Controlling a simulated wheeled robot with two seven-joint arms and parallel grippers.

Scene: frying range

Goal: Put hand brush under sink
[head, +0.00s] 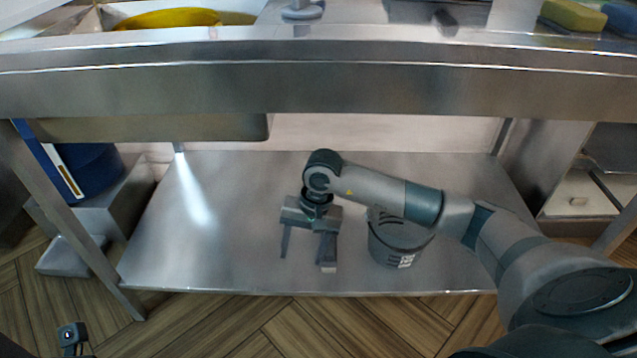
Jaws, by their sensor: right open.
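My right gripper (305,262) reaches in under the sink counter, low over the steel lower shelf (200,240). It points down, with its two fingers apart. A dark narrow piece with a pale end (328,255) shows at its right finger. I cannot tell whether this is the hand brush standing on the shelf or part of the finger. The sink (240,18) is in the counter at the top left, with a yellow item (168,18) in it. A small dark part at the bottom left (71,336) may belong to my left gripper; its jaws cannot be made out.
A dark grey bucket (398,243) stands on the shelf just right of the gripper, partly behind my right arm. The counter's front edge (320,90) runs above the arm. A blue container (90,170) is at the left. The shelf's left half is clear.

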